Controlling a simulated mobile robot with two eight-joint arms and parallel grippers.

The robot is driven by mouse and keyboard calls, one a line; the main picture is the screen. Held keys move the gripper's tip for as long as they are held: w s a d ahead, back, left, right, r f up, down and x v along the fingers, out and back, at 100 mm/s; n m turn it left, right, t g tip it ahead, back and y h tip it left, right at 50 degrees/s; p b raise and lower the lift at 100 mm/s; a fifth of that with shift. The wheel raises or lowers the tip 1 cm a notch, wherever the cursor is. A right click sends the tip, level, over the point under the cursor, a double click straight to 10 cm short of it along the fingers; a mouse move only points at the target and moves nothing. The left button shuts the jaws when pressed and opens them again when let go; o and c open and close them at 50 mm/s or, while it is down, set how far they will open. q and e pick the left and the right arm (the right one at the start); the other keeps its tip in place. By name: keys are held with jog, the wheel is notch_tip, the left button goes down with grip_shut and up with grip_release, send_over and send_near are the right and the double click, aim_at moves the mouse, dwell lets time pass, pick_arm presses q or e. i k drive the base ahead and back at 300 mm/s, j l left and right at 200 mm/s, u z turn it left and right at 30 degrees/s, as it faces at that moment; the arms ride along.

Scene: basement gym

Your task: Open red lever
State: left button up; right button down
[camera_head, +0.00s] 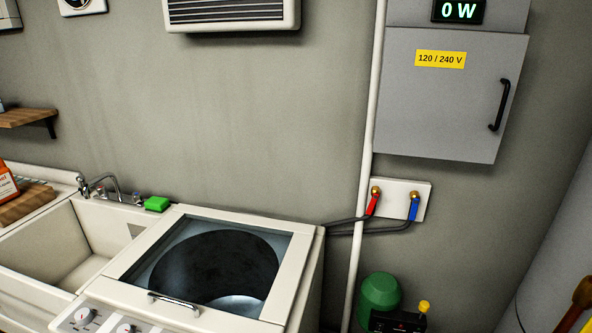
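The red lever (372,203) is on a small white wall plate (395,187), below the grey electrical panel. It hangs down, tilted slightly, from a brass-coloured fitting. A blue lever (413,208) hangs beside it on the right, pointing almost straight down. Dark hoses run from below both levers to the left, behind the washing machine. Neither of my grippers shows in the head view.
A washing machine (300,260) with a glass lid stands in front, left of the levers. A white pipe (368,120) runs down the wall just left of the plate. A grey panel (440,110) is above. A green tank (380,293) is below. A sink (60,240) stands left.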

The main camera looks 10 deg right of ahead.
aim_at(375, 196)
jog(key=l+u, duration=0.25)
jog(key=l, duration=0.15)
jog(key=l+u, duration=0.6)
jog(key=i+l, duration=0.05)
jog(key=l, duration=0.05)
